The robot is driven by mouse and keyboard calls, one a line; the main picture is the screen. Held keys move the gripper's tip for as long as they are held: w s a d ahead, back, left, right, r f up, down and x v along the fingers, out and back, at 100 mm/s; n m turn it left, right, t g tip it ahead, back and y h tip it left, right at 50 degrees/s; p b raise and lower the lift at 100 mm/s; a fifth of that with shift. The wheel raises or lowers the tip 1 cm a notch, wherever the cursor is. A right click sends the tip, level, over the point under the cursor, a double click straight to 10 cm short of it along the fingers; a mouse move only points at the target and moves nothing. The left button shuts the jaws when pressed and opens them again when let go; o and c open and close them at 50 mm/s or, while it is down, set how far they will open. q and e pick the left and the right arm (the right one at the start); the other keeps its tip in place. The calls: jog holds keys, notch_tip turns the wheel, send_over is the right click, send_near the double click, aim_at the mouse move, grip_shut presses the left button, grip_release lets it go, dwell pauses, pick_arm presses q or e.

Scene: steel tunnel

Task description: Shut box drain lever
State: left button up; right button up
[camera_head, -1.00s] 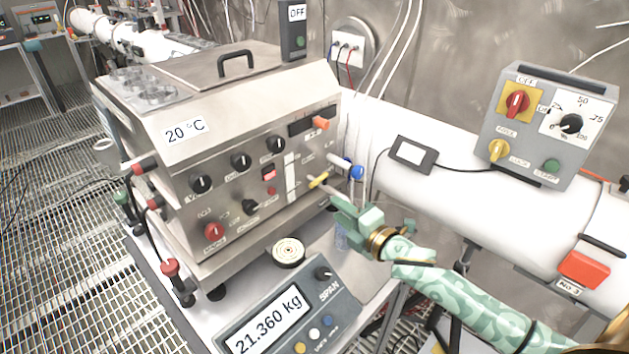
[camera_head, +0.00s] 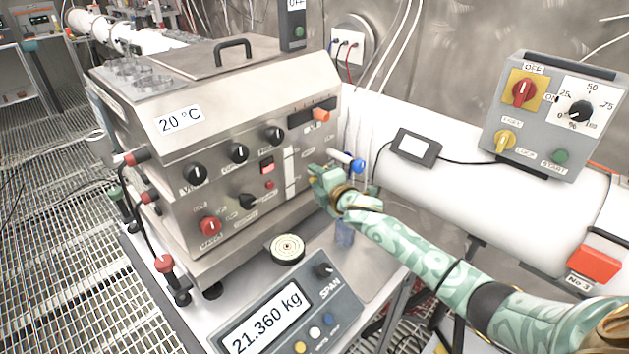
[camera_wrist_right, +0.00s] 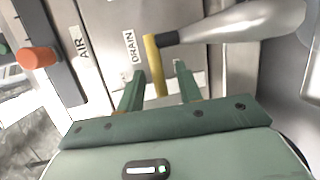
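The steel box (camera_head: 235,130) stands on the bench with a 20 °C label on its sloped front. Its yellow drain lever (camera_wrist_right: 152,52) shows in the right wrist view, beside the DRAIN label (camera_wrist_right: 129,46). In the head view my right gripper largely hides the lever. My right gripper (camera_head: 319,181) is at the right end of the box front. In the right wrist view its two green fingers (camera_wrist_right: 159,84) are apart, one on each side of the lever's lower end. I cannot tell whether either finger touches it. My left gripper is not in view.
A spout with a blue tip (camera_head: 356,165) sticks out close to my right gripper. An orange AIR handle (camera_wrist_right: 40,57) is to the left in the wrist view. A scale display (camera_head: 275,318) stands in front of the box. A white pipe (camera_head: 455,190) runs behind my right arm.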

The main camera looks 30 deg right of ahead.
jog(key=shift+w+f, duration=0.1)
jog(key=shift+w, duration=0.5)
grip_shut()
jog(key=shift+w+a+m+h, duration=0.1)
jog(key=shift+a+m+h, duration=0.15)
jog(key=shift+h, duration=0.25)
jog(key=shift+w+d+m+h, duration=0.1)
jog(key=shift+d+m+h, duration=0.05)
jog(key=shift+m+h, duration=0.4)
grip_release()
